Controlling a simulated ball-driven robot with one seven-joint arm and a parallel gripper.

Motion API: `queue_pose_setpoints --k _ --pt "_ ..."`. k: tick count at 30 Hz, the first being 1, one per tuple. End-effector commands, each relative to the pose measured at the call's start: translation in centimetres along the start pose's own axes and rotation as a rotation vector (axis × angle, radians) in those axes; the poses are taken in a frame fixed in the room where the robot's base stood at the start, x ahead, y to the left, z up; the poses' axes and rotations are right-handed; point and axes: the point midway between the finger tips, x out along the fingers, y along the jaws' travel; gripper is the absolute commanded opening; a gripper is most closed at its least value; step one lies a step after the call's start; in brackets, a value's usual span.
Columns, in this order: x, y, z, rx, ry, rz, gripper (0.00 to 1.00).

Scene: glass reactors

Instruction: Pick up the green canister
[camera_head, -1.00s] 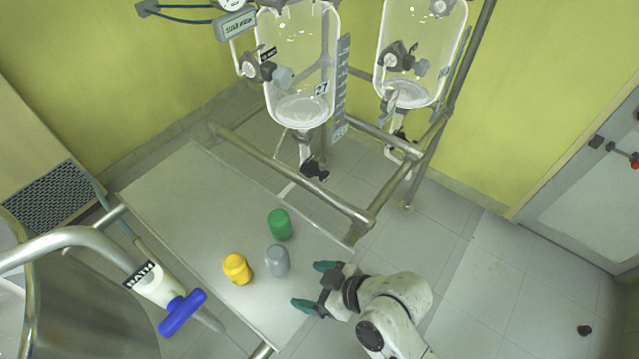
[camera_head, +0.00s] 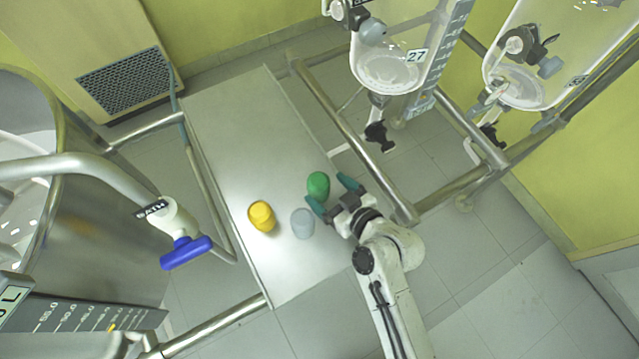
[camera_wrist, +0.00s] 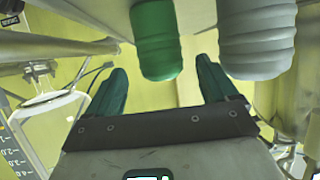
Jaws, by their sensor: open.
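The green canister (camera_head: 318,185) stands on the grey table, close in front of my gripper (camera_head: 328,194). In the wrist view the green canister (camera_wrist: 156,40) shows beyond and between the two teal fingers of my gripper (camera_wrist: 160,80), a little nearer the right finger. The gripper is open and empty. Whether a finger touches the canister cannot be told. A grey canister (camera_head: 302,223) stands beside the green one, just left of my gripper. It also shows in the wrist view (camera_wrist: 257,38), beyond the right finger.
A yellow canister (camera_head: 262,216) stands left of the grey one on the table (camera_head: 235,130). The metal frame rail (camera_head: 350,140) runs along the table's right side, near my arm. A blue-handled valve (camera_head: 186,252) hangs at the left. The table's far part is clear.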

Motion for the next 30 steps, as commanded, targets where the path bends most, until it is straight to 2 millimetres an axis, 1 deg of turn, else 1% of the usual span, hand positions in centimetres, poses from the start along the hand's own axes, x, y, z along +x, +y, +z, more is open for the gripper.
queue_pose_setpoints --k 3,6,9,12,18,20,30 --pt "1.8 0.0 -0.3 -0.001 0.001 -0.001 0.86" --pt "3.1 0.0 -0.2 -0.001 0.000 -0.001 0.86" --pt "4.0 0.0 -0.2 -0.001 0.000 -0.001 0.86" --pt "4.4 0.0 -0.1 -0.001 -0.001 -0.001 0.86" --pt "4.4 0.0 -0.1 -0.001 0.000 0.000 0.86" --pt "4.4 0.0 -0.1 0.000 0.000 0.000 0.81" --pt "4.4 0.0 0.0 0.000 0.000 0.000 0.49"
